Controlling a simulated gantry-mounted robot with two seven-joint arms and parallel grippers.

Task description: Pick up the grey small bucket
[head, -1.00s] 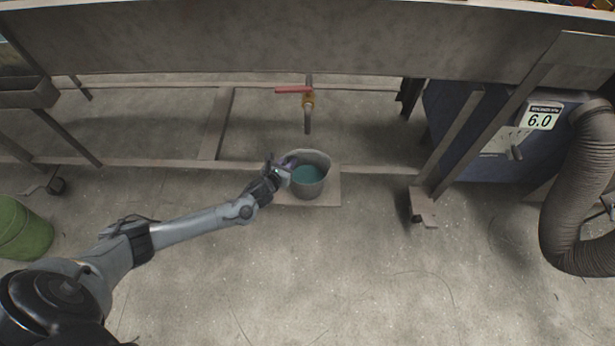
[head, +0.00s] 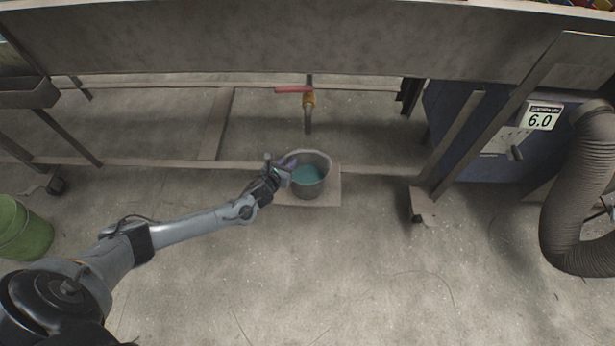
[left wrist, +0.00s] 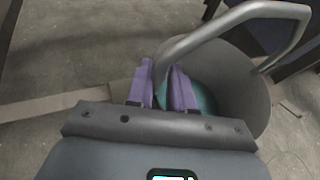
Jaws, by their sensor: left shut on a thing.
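The grey small bucket (head: 312,188) stands upright under the tap, on or just above a flat board (head: 331,200). Teal shows inside it. In the left wrist view the bucket (left wrist: 246,88) fills the upper right, with its grey bar handle (left wrist: 235,18) arching over the opening. My left gripper (head: 286,163) is at the bucket's left rim. Its purple fingers (left wrist: 162,87) are shut on the bucket at the left end of the handle; the exact contact is partly hidden. I cannot tell whether the bucket's base touches the board. My right gripper is not in view.
A tap with a red lever (head: 294,90) hangs just above the bucket. A steel frame rail (head: 385,169) runs behind it. A green bucket (head: 22,232) stands far left. A blue machine (head: 455,125) and a ribbed hose (head: 580,200) are at right. The front floor is clear.

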